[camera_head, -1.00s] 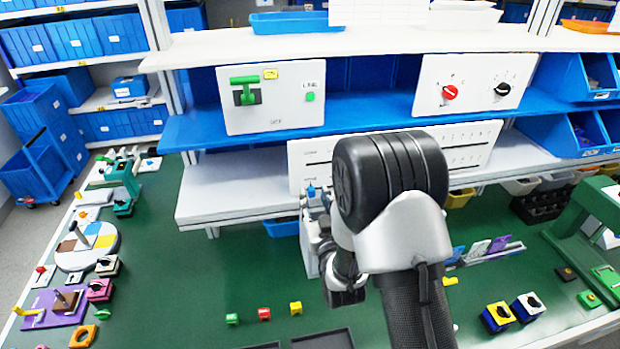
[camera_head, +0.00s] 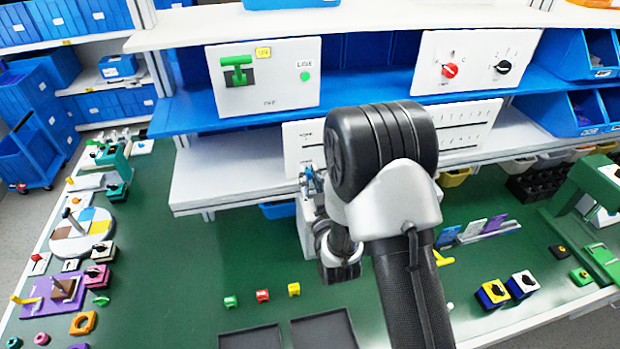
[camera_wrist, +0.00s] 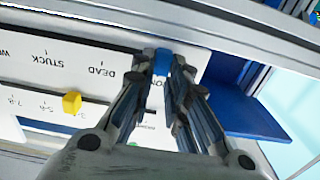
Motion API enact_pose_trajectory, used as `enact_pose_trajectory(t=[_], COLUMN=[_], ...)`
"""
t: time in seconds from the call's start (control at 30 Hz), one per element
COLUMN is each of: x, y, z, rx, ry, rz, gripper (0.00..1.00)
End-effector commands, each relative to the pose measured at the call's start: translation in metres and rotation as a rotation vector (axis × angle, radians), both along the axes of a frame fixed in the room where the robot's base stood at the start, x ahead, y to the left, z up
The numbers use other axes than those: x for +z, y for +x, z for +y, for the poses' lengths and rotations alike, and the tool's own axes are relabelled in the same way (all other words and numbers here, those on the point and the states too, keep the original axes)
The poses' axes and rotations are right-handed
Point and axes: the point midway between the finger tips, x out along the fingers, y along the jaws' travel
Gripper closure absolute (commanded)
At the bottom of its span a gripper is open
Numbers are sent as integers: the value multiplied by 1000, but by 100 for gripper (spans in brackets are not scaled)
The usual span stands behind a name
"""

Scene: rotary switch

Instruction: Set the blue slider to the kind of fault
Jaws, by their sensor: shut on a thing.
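The white slider panel (camera_head: 467,130) stands on the lower shelf, partly hidden behind my arm in the head view. The wrist view shows the panel (camera_wrist: 40,75) turned over, with the labels "DEAD" and "STUCK" and a partly covered label beside the blue slider. The blue slider (camera_wrist: 161,62) is at that covered label, at the panel's end. My gripper (camera_wrist: 163,72) is shut on the blue slider, its fingertips on either side. A yellow slider (camera_wrist: 72,103) sits on another row of the panel. In the head view my gripper (camera_head: 310,180) is at the panel's left part.
A white box with a green handle (camera_head: 263,75) and a panel with red and black knobs (camera_head: 475,68) stand on the blue shelf above. A grey shelf edge (camera_wrist: 200,35) runs close by the slider panel. Small switches stand on the green table (camera_head: 190,260).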

Motion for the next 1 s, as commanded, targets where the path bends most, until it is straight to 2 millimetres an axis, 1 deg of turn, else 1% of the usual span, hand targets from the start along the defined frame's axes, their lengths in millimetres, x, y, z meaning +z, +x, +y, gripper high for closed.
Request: enact_pose_trajectory(t=[0.03,0.1,0.57,0.67,0.77,1.0], x=[0,0,0,0,-1,-2], y=[0,0,0,2,7,20], z=[0,0,0,-6,-25,-94], rx=[0,0,0,-2,-7,-10], ry=[0,0,0,2,3,2], rz=[0,0,-1,-3,-5,-9], gripper=[96,100,100,100,100,100])
